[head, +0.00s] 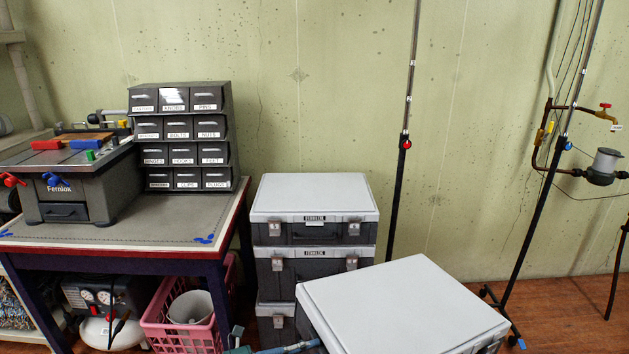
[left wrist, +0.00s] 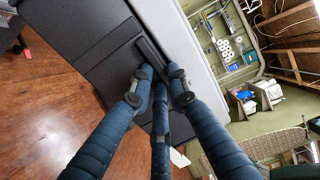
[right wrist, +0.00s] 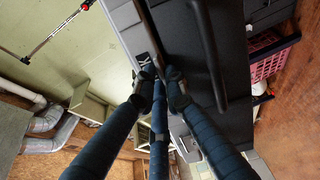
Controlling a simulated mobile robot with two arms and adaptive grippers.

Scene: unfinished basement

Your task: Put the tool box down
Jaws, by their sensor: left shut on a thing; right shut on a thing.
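The tool box (head: 405,305) has a light grey lid and fills the lower middle of the head view. Its dark side shows in the left wrist view (left wrist: 100,52) and in the right wrist view (right wrist: 185,45). My left gripper (left wrist: 158,82) is shut on a dark handle on one side of the box; a bit of its blue fingers shows at the bottom edge of the head view. My right gripper (right wrist: 160,80) is shut at the box's opposite side and is outside the head view. The box's underside is hidden.
A stack of similar tool boxes (head: 315,257) stands against the wall just behind the held box. At left a workbench (head: 130,234) bears a drawer cabinet (head: 183,150), with a pink crate (head: 195,336) beneath. Thin stands (head: 530,210) and pipework are at right. Wooden floor shows at right.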

